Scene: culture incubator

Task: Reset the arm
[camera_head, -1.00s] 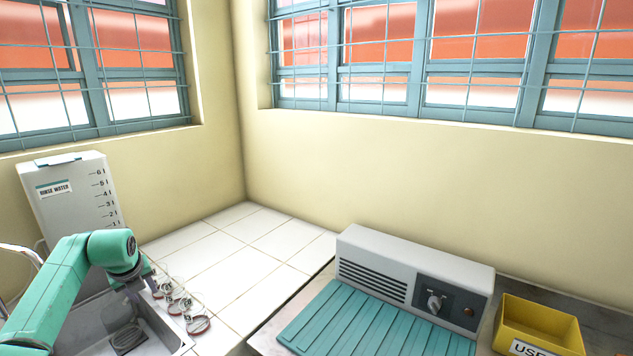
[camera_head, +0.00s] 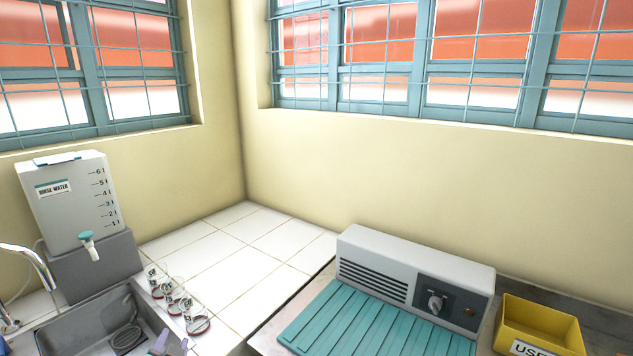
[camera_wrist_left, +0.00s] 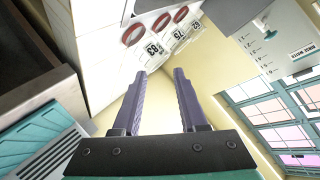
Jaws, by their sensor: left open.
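My left gripper (camera_head: 170,345) shows only as purple fingertips at the bottom edge of the head view, in front of the sink. The left wrist view shows both its purple fingers (camera_wrist_left: 161,74) apart, with nothing between them. The rest of the left arm is out of the head view. My right gripper is in neither view.
A grey sink (camera_head: 80,325) with a faucet (camera_head: 30,262) lies at lower left, below the rinse water tank (camera_head: 75,205). Several labelled round dishes (camera_head: 198,325) line its right side. A grey unit (camera_head: 415,275), teal ribbed mat (camera_head: 350,320) and yellow bin (camera_head: 540,325) are at right.

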